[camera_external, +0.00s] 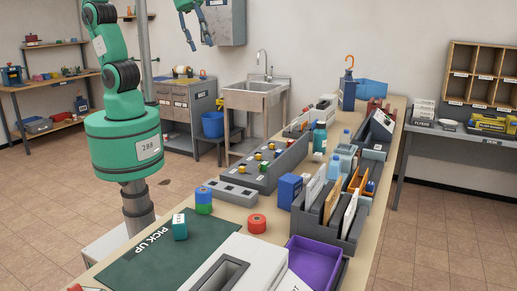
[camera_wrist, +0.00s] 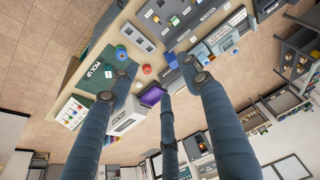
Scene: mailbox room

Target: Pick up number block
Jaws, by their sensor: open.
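A small teal block (camera_external: 180,228) with a white label sits at the far edge of the dark green PICK UP mat (camera_external: 135,262) on the long table. The label is too small to read, so I cannot tell for sure that it is the number block. The mat also shows in the wrist view (camera_wrist: 94,80); the block is not clear there, close to a finger. My gripper (camera_external: 199,40) is at the top of the external view, high above and apart from the table. In the wrist view my gripper's fingers (camera_wrist: 161,85) are spread, with nothing between them.
A grey tray with holes (camera_external: 226,193), a white box (camera_external: 240,262), a purple bin (camera_external: 315,260) and a file rack (camera_external: 325,222) crowd the table. The mat's middle is clear.

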